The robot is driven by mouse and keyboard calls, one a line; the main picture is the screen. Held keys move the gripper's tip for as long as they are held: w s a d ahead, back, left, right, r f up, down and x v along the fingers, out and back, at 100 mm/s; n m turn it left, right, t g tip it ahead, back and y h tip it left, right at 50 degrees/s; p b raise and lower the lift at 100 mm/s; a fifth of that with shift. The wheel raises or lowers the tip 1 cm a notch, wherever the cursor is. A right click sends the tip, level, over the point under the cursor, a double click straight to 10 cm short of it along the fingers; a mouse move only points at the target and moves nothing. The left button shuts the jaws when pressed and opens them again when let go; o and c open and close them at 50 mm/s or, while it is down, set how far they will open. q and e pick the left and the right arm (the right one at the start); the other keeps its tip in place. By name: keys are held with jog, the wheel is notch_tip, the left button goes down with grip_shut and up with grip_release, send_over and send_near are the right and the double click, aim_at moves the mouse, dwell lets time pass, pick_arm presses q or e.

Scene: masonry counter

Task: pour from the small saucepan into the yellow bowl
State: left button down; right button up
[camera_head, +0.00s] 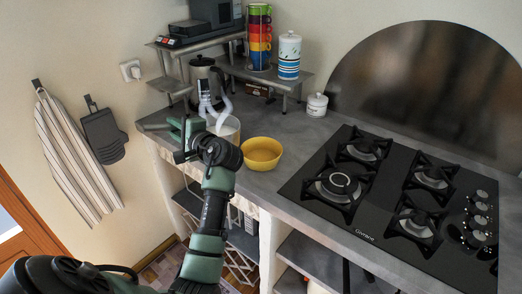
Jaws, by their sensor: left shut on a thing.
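The yellow bowl (262,153) stands upright on the grey counter, left of the stove. My left gripper (190,133) is at the counter's left part, just left of the bowl, and is shut. A pale, round-rimmed vessel (230,128) shows right behind the gripper, close to the bowl's left side; it looks like the small saucepan. My wrist hides most of it, so its handle, its tilt and its contents cannot be made out. No stream into the bowl is visible. My right gripper is not in view.
A black gas stove (400,190) lies right of the bowl. Bare counter (295,135) lies between bowl and stove.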

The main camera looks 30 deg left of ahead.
pick_arm(q)
jog(key=w+d+r+m+y+b, duration=0.1)
jog(key=w+d+r+m+y, duration=0.1)
jog(key=w+d+r, duration=0.1)
notch_tip(320, 180, up, 2)
jog(key=shift+d+r+t+y, duration=0.2)
jog(key=shift+d+t+y, duration=0.1)
jog(key=shift+d, duration=0.4)
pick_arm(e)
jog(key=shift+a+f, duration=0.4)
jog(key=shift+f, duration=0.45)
pick_arm(q)
jog(key=shift+w+d+m+b, duration=0.1)
jog(key=shift+d+m+b, duration=0.05)
jog(key=shift+m+b, duration=0.2)
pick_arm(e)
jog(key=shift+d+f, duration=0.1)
pick_arm(q)
jog(key=shift+w+d+r, duration=0.2)
jog(key=shift+w+d, duration=0.05)
jog(key=shift+d, duration=0.1)
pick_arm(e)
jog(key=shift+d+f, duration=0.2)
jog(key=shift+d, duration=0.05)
pick_arm(q)
jog(key=shift+w+m+y, duration=0.1)
jog(key=shift+m+y, duration=0.15)
jog(key=shift+y, duration=0.05)
